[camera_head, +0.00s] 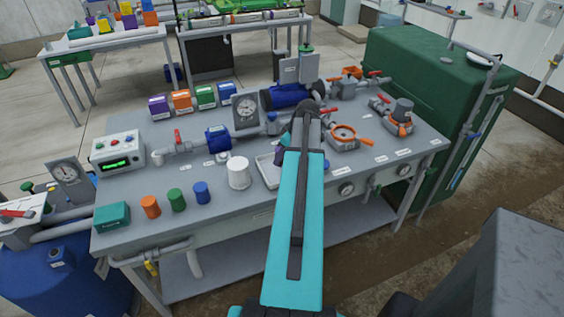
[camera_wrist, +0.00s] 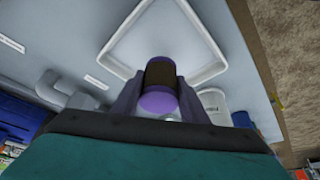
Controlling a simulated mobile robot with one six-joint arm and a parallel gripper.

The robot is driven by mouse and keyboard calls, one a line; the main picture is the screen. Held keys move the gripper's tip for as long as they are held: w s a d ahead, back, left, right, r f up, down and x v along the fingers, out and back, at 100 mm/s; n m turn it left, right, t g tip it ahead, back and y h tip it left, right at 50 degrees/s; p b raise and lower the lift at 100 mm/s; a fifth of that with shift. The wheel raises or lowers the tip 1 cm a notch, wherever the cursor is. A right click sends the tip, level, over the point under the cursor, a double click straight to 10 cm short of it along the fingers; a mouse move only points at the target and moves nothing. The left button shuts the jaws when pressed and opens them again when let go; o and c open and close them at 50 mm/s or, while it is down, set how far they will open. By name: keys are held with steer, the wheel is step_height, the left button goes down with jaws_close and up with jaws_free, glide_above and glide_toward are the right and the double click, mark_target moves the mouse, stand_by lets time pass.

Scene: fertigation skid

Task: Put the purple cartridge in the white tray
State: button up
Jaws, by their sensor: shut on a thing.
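The purple cartridge (camera_wrist: 158,102), with a dark band around it, is between the fingers of my gripper (camera_wrist: 160,90) in the wrist view. My gripper is shut on it. A small purple part, likely the same cartridge (camera_head: 280,157), shows beside my arm in the head view. The white tray (camera_wrist: 117,44) is a shallow square with a raised rim, and its bare floor shows in the wrist view. The cartridge overlaps the tray's near corner there; I cannot tell its height above it. In the head view the tray (camera_head: 265,172) is partly hidden behind my arm.
A white pot (camera_head: 238,172) stands left of the tray. Blue (camera_head: 201,192), green (camera_head: 176,199) and orange (camera_head: 150,206) cartridges stand farther left. A gauge (camera_head: 246,111), pipes and an orange-handled valve (camera_head: 345,135) stand behind and right. Bare bench lies in front of the pot.

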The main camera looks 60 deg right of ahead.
steer(key=shift+f+p, duration=0.7)
steer(key=shift+f, duration=1)
steer(key=shift+f, duration=0.15)
steer(key=o, duration=1.1)
steer(key=shift+r, duration=0.2)
steer(key=b+v, duration=0.2)
steer(key=v, duration=1)
